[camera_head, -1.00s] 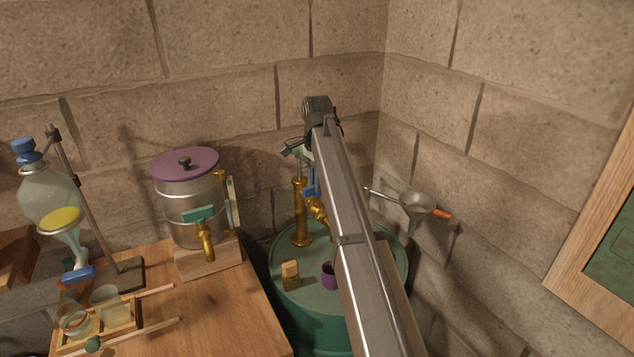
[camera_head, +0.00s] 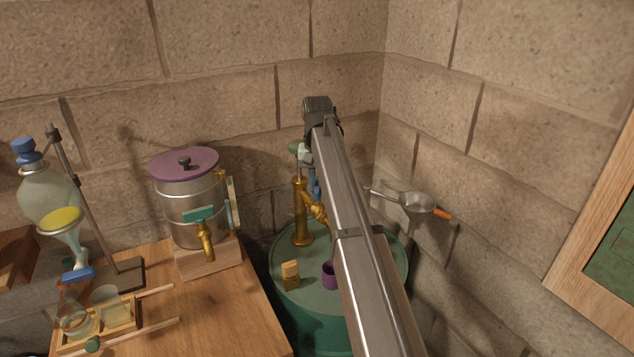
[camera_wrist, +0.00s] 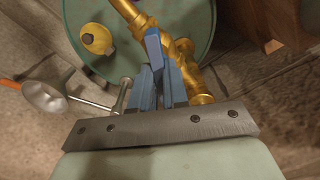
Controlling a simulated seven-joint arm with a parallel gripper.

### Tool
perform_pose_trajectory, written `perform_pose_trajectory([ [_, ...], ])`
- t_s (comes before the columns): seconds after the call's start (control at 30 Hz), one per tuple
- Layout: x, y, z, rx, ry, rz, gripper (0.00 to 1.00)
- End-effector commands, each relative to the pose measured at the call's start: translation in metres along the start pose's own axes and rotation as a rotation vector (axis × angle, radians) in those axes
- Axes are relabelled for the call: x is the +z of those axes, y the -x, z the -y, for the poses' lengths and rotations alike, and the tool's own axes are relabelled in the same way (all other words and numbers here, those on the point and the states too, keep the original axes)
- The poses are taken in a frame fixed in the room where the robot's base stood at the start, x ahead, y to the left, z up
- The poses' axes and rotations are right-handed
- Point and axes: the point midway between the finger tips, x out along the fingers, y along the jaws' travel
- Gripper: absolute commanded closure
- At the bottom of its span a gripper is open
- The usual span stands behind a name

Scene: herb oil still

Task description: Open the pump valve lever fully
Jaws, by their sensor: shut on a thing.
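The brass pump (camera_head: 302,215) stands upright on the green drum; its spout (camera_head: 317,207) shows beside my arm. In the wrist view the brass pump body and spout (camera_wrist: 130,12) lie just beyond my fingers. The blue pump valve lever (camera_wrist: 154,45) shows there as a blue bar reaching between my blue fingers. My gripper (camera_wrist: 157,68) is shut on the lever near the brass valve. In the head view my arm hides most of the gripper and lever, so the lever's exact angle is hard to tell.
The green drum (camera_head: 290,252) also bears a purple cup (camera_head: 328,276) and a small yellowish block (camera_head: 290,274). A metal funnel (camera_head: 416,204) hangs close to the right wall. A steel pot (camera_head: 186,205) with a teal-handled tap stands on the wooden table (camera_head: 222,310) at left.

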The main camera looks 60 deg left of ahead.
Motion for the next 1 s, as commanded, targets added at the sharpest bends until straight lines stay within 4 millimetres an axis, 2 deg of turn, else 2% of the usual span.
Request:
perform_pose_trajectory([
  [0.5, -0.0002, 0.0005, 0.0001, 0.000, 0.414, 0.000, 1.00],
  [1.0, -0.0003, 0.0005, 0.0001, 0.000, 0.552, -0.001, 1.00],
])
